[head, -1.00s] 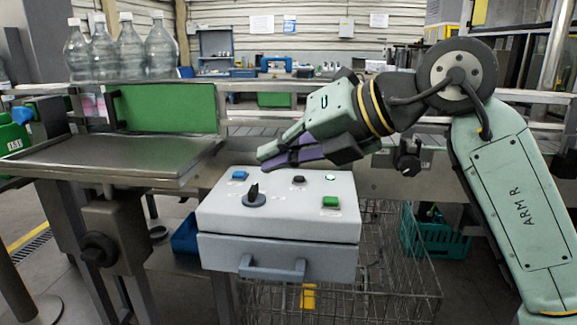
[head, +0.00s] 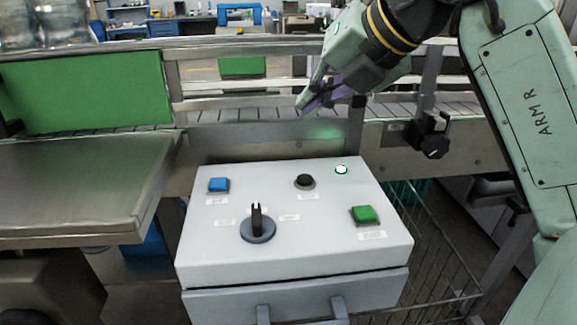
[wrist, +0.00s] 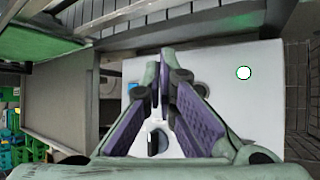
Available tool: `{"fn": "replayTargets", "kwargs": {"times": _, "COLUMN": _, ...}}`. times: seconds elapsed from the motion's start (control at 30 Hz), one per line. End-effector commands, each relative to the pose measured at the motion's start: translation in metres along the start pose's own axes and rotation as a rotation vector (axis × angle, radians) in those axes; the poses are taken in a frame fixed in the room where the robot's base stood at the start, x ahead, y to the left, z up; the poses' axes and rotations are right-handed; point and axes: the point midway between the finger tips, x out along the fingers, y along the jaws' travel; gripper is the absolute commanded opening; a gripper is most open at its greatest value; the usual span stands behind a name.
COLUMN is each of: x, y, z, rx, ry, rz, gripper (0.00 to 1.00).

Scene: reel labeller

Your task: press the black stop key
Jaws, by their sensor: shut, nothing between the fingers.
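The black stop key (head: 305,181) is a small round button on the top of the grey control box (head: 330,235), between the blue key and the white lamp. My gripper (head: 303,108) is shut and empty. In the head view it is above and beyond the black key, apart from the box. In the wrist view the closed fingers (wrist: 162,62) point over the white box top, and a dark round part (wrist: 201,88) shows just right of the fingertips, partly hidden by a finger.
The box top also carries a blue key (head: 218,185), a green key (head: 364,214), a lit white lamp (head: 341,170) and an upright black rotary knob (head: 257,226). A conveyor rail (head: 250,135) runs behind the box. A metal table (head: 80,195) stands at left.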

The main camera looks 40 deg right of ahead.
Motion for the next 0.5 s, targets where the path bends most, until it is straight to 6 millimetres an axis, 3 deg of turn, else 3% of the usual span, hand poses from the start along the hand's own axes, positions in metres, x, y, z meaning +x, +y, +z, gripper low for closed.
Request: {"fn": "replayTargets", "kwargs": {"times": 0.5, "x": 0.0045, "y": -0.0033, "z": -0.0032, "rx": 0.0, "ry": 0.0, "rz": 0.0, "gripper": 0.0}}
